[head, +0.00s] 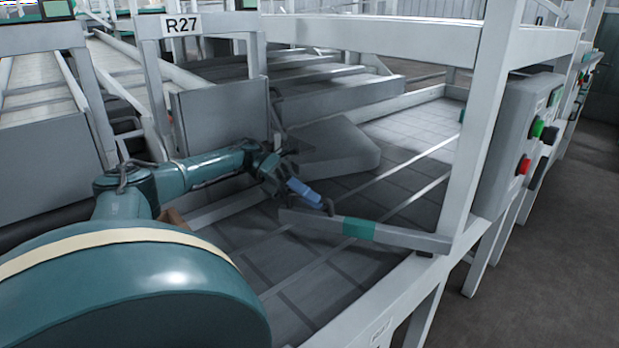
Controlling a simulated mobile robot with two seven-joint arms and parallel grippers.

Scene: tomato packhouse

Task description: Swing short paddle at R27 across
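The sign R27 (181,25) hangs on the white frame at the upper left. The short paddle (395,236) is a grey bar with a teal band, lying low over the grey belt (300,285). Its right end meets the frame by the near right post; its left end reaches out over the belt. A small dark upright piece stands near its free end. My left gripper (318,200), with a blue part, is just above and behind that end, close to the dark piece. Whether they touch, and whether the fingers are closed, I cannot tell. My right gripper is not in view.
A grey wedge-shaped block (325,150) stands on the belt behind my gripper. A control box (518,140) with green and red buttons is on the right post. White posts and rails surround the belt. Open floor (550,260) lies to the right.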

